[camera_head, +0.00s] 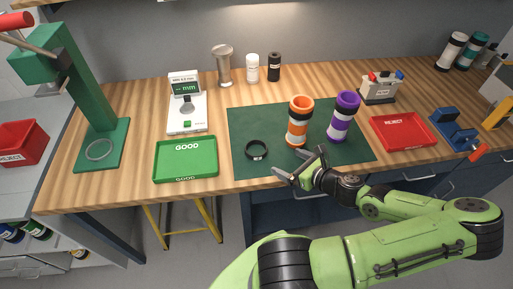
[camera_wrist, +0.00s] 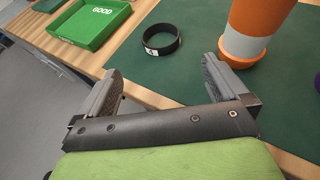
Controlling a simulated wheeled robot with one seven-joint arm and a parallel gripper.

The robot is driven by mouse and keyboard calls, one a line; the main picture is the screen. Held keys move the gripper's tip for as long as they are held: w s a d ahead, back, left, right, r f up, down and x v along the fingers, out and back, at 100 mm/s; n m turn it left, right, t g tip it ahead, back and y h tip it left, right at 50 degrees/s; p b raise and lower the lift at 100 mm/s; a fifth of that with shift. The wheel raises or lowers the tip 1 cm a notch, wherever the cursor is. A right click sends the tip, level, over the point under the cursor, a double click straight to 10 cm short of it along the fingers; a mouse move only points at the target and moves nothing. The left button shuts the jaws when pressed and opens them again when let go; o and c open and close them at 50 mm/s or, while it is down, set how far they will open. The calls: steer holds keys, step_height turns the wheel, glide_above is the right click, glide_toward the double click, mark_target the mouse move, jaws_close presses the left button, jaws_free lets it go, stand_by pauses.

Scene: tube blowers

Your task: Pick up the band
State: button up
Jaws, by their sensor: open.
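The band (camera_head: 256,149) is a thin black ring with a small white label. It lies flat on the dark green mat (camera_head: 240,122), left of the orange tube. In the wrist view the band (camera_wrist: 162,41) lies beyond my fingertips, between them from left to right, with its label facing me. My gripper (camera_head: 298,166) is at the front edge of the mat, to the right of the band and nearer. The wrist view shows my gripper (camera_wrist: 162,78) with its fingers wide apart and nothing between them.
An orange and white tube (camera_head: 300,122) stands close to my right finger, with a purple and white tube (camera_head: 343,117) beside it. A green GOOD tray (camera_head: 185,178) is left of the mat, a red REJECT tray (camera_head: 404,147) right. A measuring device (camera_head: 187,124) stands behind.

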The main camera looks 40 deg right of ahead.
steer(key=b, duration=0.2)
glide_toward(250, 145)
steer(key=x, duration=0.5)
steer(key=shift+r, duration=0.2)
steer(key=shift+c, duration=0.3)
steer(key=c, duration=0.8)
